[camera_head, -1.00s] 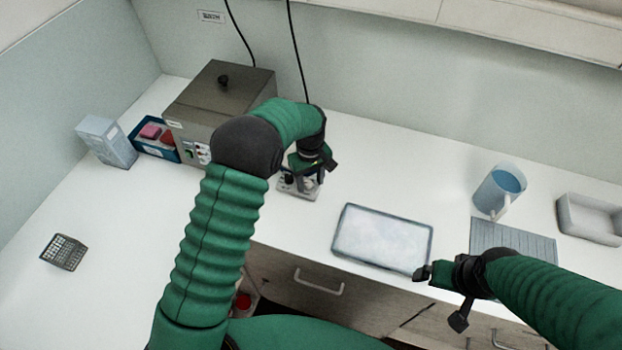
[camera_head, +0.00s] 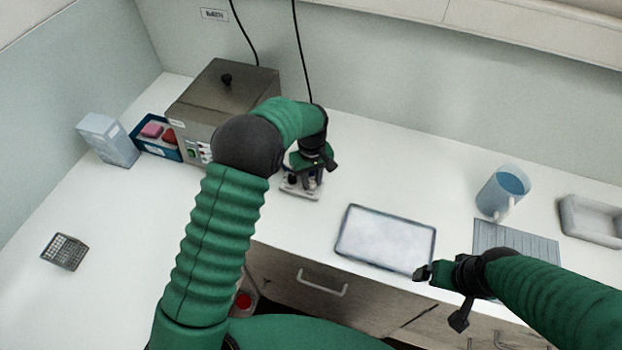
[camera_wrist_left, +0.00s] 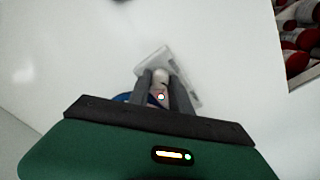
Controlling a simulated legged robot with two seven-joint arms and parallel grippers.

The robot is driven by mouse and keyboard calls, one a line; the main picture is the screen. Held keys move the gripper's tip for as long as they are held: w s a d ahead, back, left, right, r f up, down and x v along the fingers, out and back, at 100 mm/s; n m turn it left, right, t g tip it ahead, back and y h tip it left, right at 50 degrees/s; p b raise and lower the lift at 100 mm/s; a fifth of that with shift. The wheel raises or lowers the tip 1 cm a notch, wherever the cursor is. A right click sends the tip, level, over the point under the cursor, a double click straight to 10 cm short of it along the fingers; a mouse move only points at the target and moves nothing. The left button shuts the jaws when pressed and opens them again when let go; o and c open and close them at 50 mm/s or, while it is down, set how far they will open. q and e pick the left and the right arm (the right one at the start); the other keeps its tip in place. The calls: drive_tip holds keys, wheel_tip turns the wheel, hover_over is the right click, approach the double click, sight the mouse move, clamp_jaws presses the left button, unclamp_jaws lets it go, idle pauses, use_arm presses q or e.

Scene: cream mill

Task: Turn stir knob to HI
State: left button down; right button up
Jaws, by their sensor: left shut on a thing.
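The small white stirrer unit (camera_head: 298,193) stands on the bench right of the grey metal box, largely covered by my left gripper (camera_head: 308,181). In the left wrist view, my left gripper's two grey fingers (camera_wrist_left: 162,92) are on either side of a pale, rounded knob (camera_wrist_left: 160,78) and shut on it. The white unit (camera_wrist_left: 150,64) shows behind them. The knob's HI mark and pointer cannot be read. My right gripper (camera_head: 422,272) is near the bench's front edge, away from the unit; its jaw opening is unclear.
The metal box (camera_head: 222,92) stands behind my left arm. A blue bin (camera_head: 160,155) and a pale carton (camera_head: 108,140) are at left. A framed white tray (camera_head: 385,238), blue jug (camera_head: 502,190) and grey tray (camera_head: 592,218) are at right. The left bench is mostly clear.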

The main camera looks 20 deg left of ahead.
use_arm(q)
drive_tip(key=shift+s+d+m, duration=0.1)
drive_tip(key=shift+d+m, duration=0.05)
drive_tip(key=shift+m, duration=0.85)
drive_tip(key=m, duration=0.5)
drive_tip(key=shift+p, duration=0.3)
drive_tip(key=m, duration=0.6)
drive_tip(key=shift+m+p, duration=0.35)
drive_tip(key=shift+m, duration=0.05)
drive_tip(key=m, duration=0.5)
drive_tip(key=shift+a+p, duration=0.2)
drive_tip(key=shift+p, duration=0.15)
drive_tip(key=shift+m+p, duration=0.3)
drive_tip(key=shift+m, duration=1.8)
drive_tip(key=c, duration=1.4)
unclamp_jaws()
drive_tip(key=shift+a+r, duration=0.1)
drive_tip(key=shift+o, duration=1.1)
